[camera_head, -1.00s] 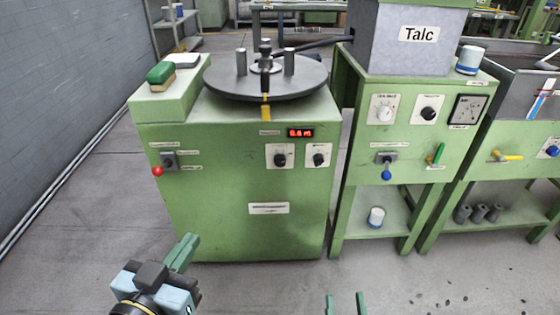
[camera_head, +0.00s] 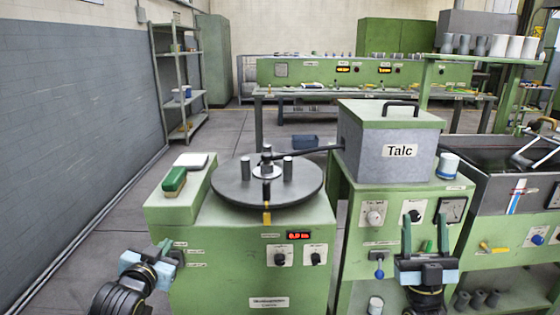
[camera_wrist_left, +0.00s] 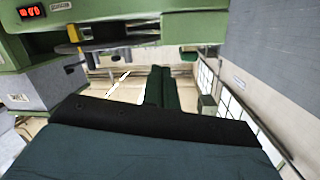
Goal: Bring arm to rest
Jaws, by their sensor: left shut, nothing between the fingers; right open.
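My left gripper (camera_head: 164,246) is in front of the left side of the green turntable machine (camera_head: 245,235), its fingers together and empty. In the left wrist view its dark green fingers (camera_wrist_left: 158,88) are closed side by side with nothing between them. My right gripper (camera_head: 425,228) is upright in front of the green Talc machine (camera_head: 345,215), its two green fingers apart with an empty gap. Both grippers look clear of the machine fronts, but the exact distance cannot be told.
The grey round turntable (camera_head: 230,195) carries several pegs. A green-topped brush (camera_head: 174,181) lies on the left ledge. The Talc box (camera_head: 375,150) and a white-and-blue cup (camera_head: 448,166) stand on the right machine. Shelves (camera_head: 182,132) stand along the left wall; floor is open beside them.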

